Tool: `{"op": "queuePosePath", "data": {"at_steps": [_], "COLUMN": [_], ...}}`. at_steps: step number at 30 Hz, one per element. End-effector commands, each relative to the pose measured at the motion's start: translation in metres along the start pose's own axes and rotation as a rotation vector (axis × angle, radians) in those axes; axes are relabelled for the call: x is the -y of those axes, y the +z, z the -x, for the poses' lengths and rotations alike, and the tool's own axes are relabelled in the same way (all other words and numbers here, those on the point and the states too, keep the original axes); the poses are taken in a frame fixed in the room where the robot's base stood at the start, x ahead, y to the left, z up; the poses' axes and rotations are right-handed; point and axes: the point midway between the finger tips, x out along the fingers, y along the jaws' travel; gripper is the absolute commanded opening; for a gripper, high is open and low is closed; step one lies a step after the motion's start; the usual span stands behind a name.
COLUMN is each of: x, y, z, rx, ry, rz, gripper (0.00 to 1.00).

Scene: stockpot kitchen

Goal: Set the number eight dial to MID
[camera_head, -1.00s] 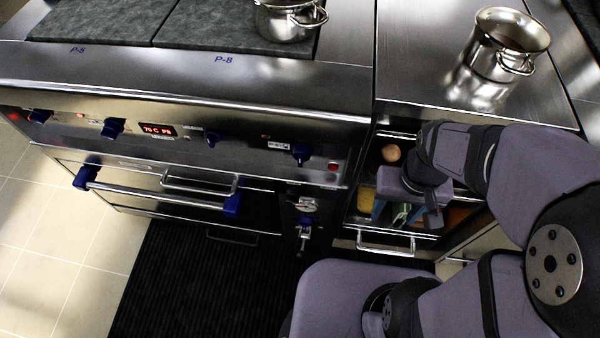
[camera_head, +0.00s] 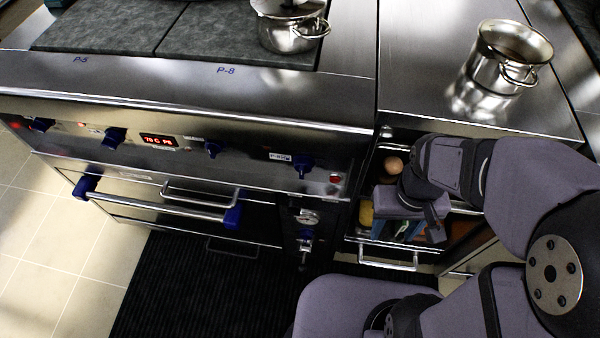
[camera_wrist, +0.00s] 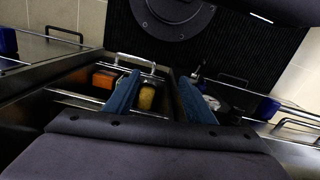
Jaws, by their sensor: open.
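Several blue dials sit along the steel front panel of the range in the head view. The rightmost dial (camera_head: 303,163) has a small white label at its left and a red light at its right. Another dial (camera_head: 213,149) is left of it. The label P-8 (camera_head: 226,70) is printed below the right dark cooking plate; the dial markings are too small to read. My gripper (camera_wrist: 159,76) is open and empty, its two blue fingers pointing down over an open drawer. It is to the right of the rightmost dial and apart from it.
The open drawer (camera_head: 386,254) holds a round brown item (camera_head: 394,164) and other items. A steel pot (camera_head: 507,57) stands on the right counter, and another pot (camera_head: 292,33) on the right plate. A blue-ended oven handle (camera_head: 155,205) juts out below the dials.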

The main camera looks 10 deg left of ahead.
Motion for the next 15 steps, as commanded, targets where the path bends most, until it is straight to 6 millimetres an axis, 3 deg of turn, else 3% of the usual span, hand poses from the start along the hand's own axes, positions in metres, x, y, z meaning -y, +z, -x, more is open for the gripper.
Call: {"op": "queuePosePath", "data": {"at_steps": [5,10,15], "x": [0.015,0.02,0.019], "y": [0.018,0.038,0.042], "z": [-0.003,0.001,0.014], "rx": [0.147,0.38,0.675], "ry": [0.063,0.162,0.279], "rz": [0.41,1.0,1.594], "gripper": [0.5,0.5,0.5]}}
